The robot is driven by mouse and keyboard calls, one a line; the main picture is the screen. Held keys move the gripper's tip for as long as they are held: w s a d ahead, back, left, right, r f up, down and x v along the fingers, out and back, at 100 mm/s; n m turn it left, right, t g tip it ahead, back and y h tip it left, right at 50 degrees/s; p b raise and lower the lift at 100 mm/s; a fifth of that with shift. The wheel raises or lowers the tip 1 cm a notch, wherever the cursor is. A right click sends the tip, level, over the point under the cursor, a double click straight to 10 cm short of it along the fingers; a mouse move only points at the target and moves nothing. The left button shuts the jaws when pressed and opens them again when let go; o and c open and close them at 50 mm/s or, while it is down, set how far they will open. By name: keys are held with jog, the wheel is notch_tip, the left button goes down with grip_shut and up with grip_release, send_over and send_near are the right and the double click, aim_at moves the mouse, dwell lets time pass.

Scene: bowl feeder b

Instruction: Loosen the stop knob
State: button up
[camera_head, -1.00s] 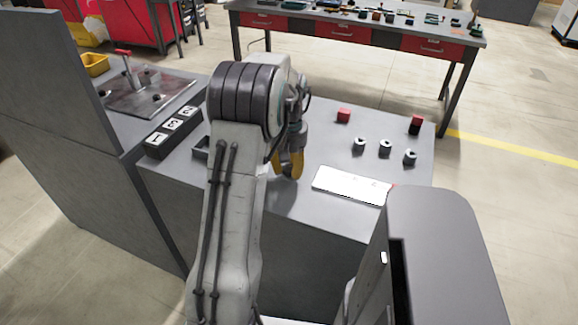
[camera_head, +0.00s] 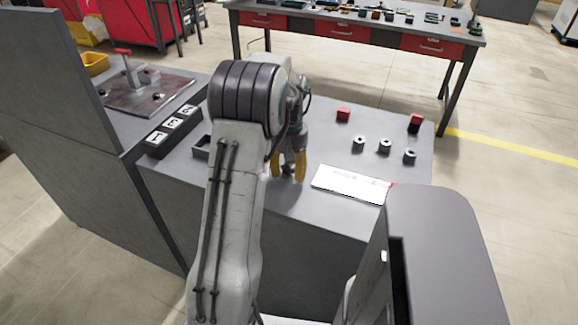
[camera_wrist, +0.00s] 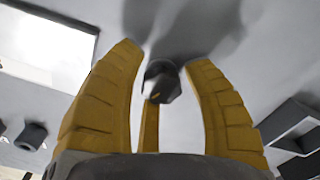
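My gripper (camera_head: 290,174) points down over the left-middle of the grey bench top (camera_head: 325,148). In the wrist view its yellow fingers (camera_wrist: 165,75) stand apart, open. A dark knob-like part (camera_wrist: 162,84) with a faceted end shows between them, with visible gaps to the left and right fingers. I cannot tell for certain that it is the stop knob, or what it is fixed to.
A white plate (camera_head: 350,184) lies right of my gripper. Several small parts stand beyond it: grey ring-like cylinders (camera_head: 385,146), a red block (camera_head: 343,114) and a red-black block (camera_head: 416,124). A dark open tray (camera_head: 202,147) and labelled block (camera_head: 174,130) are at left.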

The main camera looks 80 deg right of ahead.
aim_at(289, 167)
jog(key=shift+o, duration=1.4)
jog(key=shift+d+r, duration=0.1)
jog(key=shift+r, duration=0.1)
jog(key=shift+d+r, duration=0.1)
jog(key=shift+r, duration=0.1)
notch_tip(289, 167, up, 11)
jog(key=shift+r, duration=0.2)
